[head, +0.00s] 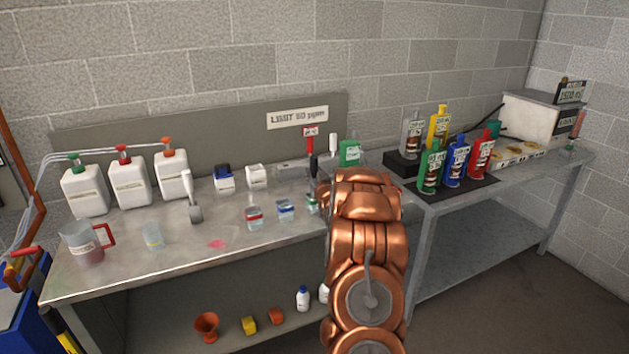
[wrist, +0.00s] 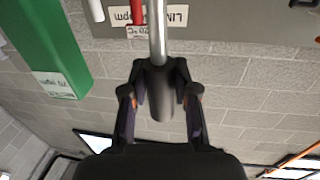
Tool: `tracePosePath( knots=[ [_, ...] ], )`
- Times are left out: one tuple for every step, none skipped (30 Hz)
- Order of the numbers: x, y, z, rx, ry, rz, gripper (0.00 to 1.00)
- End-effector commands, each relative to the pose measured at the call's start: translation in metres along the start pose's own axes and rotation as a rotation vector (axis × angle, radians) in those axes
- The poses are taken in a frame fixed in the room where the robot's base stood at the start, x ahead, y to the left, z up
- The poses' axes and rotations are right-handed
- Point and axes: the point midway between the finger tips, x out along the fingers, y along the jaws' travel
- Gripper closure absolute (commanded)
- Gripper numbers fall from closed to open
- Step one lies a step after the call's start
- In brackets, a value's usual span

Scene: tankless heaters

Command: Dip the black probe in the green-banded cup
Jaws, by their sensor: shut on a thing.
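In the wrist view my gripper (wrist: 160,76) is shut on the black probe (wrist: 158,98), around its dark handle. The probe's silver shaft runs out past the fingertips to the top edge of that picture, and its tip is out of frame. In the head view the black handle (head: 313,167) stands upright just left of my copper arm. The green-banded cup (head: 312,204) is below it on the metal bench, partly covered by my arm. I cannot tell whether the shaft's tip is inside the cup.
The blue-banded cup (head: 285,208) and red-banded cup (head: 254,217) stand left of the green-banded one. Behind are a red probe (head: 310,133), a white probe (head: 333,145) and a green box (head: 349,153). Colored bottles (head: 457,160) stand right of my arm.

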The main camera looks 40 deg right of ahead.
Motion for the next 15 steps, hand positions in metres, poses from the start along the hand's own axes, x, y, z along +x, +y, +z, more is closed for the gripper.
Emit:
tracePosePath(
  knots=[
    [0.0,0.0,-0.005,0.0,0.002,0.0,1.0],
    [0.0,0.0,-0.007,0.0,0.002,0.0,1.0],
    [0.0,0.0,-0.01,0.0,0.002,0.0,1.0],
    [0.0,0.0,-0.013,0.0,0.002,0.0,1.0],
    [0.0,0.0,-0.015,0.0,0.002,0.0,1.0],
    [0.0,0.0,-0.018,0.0,0.002,0.0,1.0],
    [0.0,0.0,-0.02,0.0,0.001,0.0,1.0],
    [0.0,0.0,-0.023,0.001,0.001,0.0,1.0],
    [0.0,0.0,-0.026,0.001,0.0,0.001,1.0],
    [0.0,0.0,-0.028,0.001,0.0,0.001,1.0],
    [0.0,0.0,-0.031,0.001,0.0,0.001,1.0],
    [0.0,0.0,-0.034,0.001,0.0,0.001,1.0],
    [0.0,0.0,-0.036,0.001,0.0,0.0,1.0],
    [0.0,0.0,-0.039,0.001,0.0,0.0,1.0],
    [0.0,0.0,-0.043,0.0,0.001,0.0,1.0]
  ],
)
